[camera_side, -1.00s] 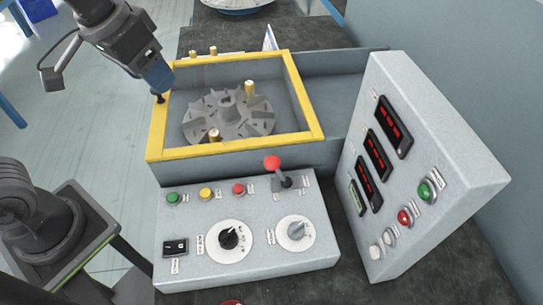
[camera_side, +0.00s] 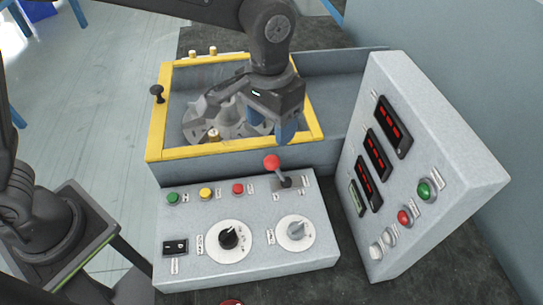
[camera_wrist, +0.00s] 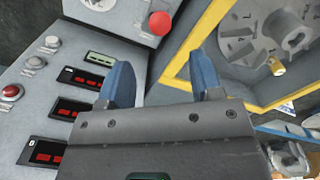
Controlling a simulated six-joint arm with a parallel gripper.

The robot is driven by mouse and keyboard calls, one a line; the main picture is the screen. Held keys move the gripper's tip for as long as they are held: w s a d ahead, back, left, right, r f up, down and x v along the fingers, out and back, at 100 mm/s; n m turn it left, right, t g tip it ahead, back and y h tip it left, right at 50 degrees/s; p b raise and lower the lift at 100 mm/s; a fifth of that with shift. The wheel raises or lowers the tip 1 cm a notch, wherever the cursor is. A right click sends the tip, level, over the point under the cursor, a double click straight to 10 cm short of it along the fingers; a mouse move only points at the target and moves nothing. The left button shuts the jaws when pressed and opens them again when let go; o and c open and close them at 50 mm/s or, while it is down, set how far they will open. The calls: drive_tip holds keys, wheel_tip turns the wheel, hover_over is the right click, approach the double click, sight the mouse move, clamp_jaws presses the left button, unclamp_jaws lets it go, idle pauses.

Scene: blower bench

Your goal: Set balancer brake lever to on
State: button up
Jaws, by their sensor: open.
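The brake lever is a short stalk with a red ball knob (camera_side: 271,162) at the top right of the grey control panel (camera_side: 190,268). Its stalk rises from a small plate and leans left in the side view. The red knob also shows at the top of the wrist view (camera_wrist: 160,23), beyond the blue fingertips. My gripper (camera_side: 284,128) hangs above the near right part of the yellow frame, behind and above the knob, apart from it. In the wrist view my gripper (camera_wrist: 160,82) has its two blue fingers spread with nothing between them. The lever's small labels are unreadable.
The yellow-framed housing (camera_side: 157,128) with a grey impeller (camera_side: 230,130) lies behind the panel. A black knob (camera_side: 157,92) stands on its left edge. A tall display box (camera_side: 425,150) stands at right. Buttons, two dials and a black switch (camera_side: 175,247) surround the lever.

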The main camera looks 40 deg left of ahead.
sight(271, 157)
wheel_tip(271, 157, down, 9)
drive_tip(key=shift+d+f, duration=0.1)
drive_tip(key=shift+f, duration=0.1)
idle(0.3)
clamp_jaws()
idle(0.4)
